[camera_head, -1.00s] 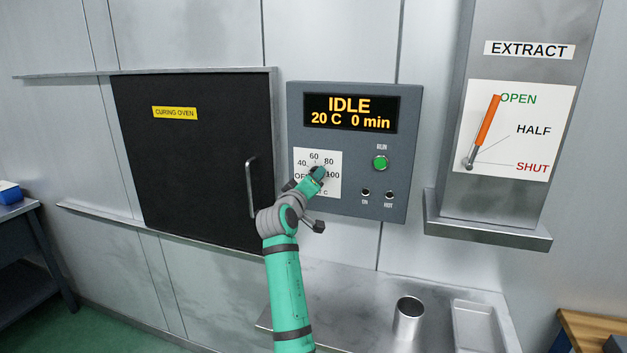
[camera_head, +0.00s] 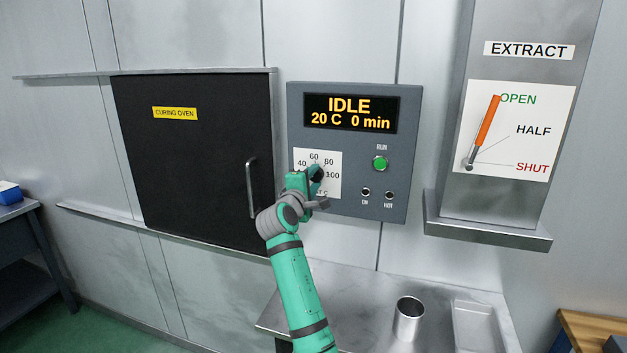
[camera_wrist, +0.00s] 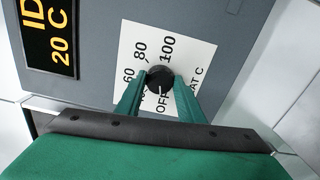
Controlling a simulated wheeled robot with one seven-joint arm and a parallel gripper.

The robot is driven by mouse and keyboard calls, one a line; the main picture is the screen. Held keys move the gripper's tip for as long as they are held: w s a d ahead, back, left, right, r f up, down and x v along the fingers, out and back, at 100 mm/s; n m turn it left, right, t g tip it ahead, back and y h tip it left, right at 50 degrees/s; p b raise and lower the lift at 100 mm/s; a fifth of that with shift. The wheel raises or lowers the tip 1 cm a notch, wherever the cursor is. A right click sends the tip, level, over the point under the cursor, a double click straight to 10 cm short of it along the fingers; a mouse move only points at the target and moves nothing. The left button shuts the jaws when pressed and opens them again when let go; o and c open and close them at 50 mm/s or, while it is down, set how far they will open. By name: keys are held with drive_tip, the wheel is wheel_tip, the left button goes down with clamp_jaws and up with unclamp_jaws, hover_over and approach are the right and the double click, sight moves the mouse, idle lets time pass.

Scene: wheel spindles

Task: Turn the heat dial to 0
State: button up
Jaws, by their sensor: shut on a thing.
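The heat dial (camera_wrist: 159,78) is a round black knob on a white scale plate (camera_head: 331,159) marked OFF, 40, 60, 80 and 100. In the wrist view a pale pointer line on the knob points toward OFF. My gripper (camera_wrist: 159,92) is shut on the dial, with one green finger on each side of it. In the head view my gripper (camera_head: 312,178) covers the OFF mark and part of the dial. The display (camera_head: 350,113) reads IDLE, 20 C, 0 min.
A green RUN button (camera_head: 380,163) and ON and HOT lamps sit right of the dial. The black oven door (camera_head: 190,150) with its vertical handle (camera_head: 252,188) is left. A metal cup (camera_head: 408,319) stands on the shelf below. The EXTRACT lever (camera_head: 487,122) points at OPEN.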

drive_tip(key=shift+f+n, duration=0.1)
drive_tip(key=shift+n, duration=0.4)
drive_tip(key=o, duration=1.1)
drive_tip(key=shift+c, duration=0.2)
drive_tip(key=v, duration=1)
drive_tip(key=shift+s, duration=0.4)
drive_tip(key=shift+a, duration=0.15)
